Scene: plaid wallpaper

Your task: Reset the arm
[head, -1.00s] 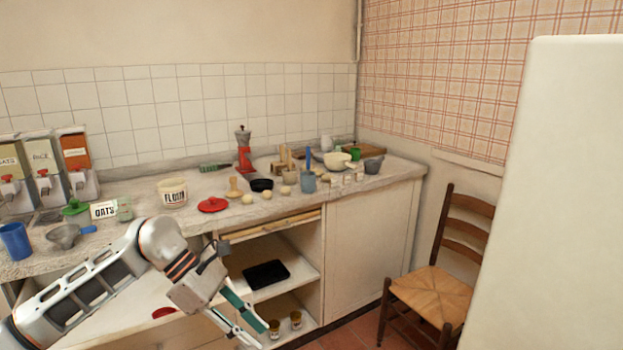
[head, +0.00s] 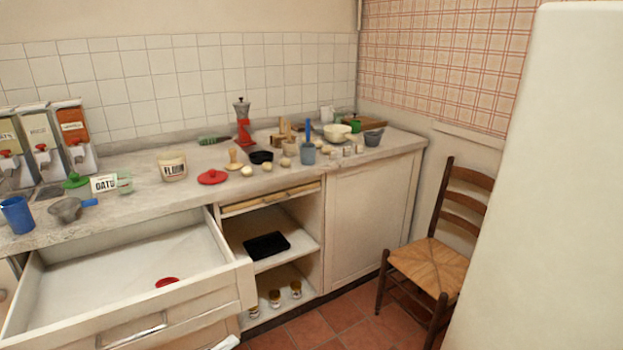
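An open drawer (head: 62,298) juts out below the counter at the lower left. A red lid-like disc (head: 168,282) lies inside it toward the right, and the rest of its visible floor is bare.
The counter (head: 130,221) carries a flour tub (head: 173,167), a red lid (head: 212,177), a blue cup (head: 17,214), dispensers (head: 80,140) and many small kitchen items. Open shelves hold a black tray (head: 266,246) and small jars. A chair (head: 431,263) and a white block (head: 545,190) stand at right.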

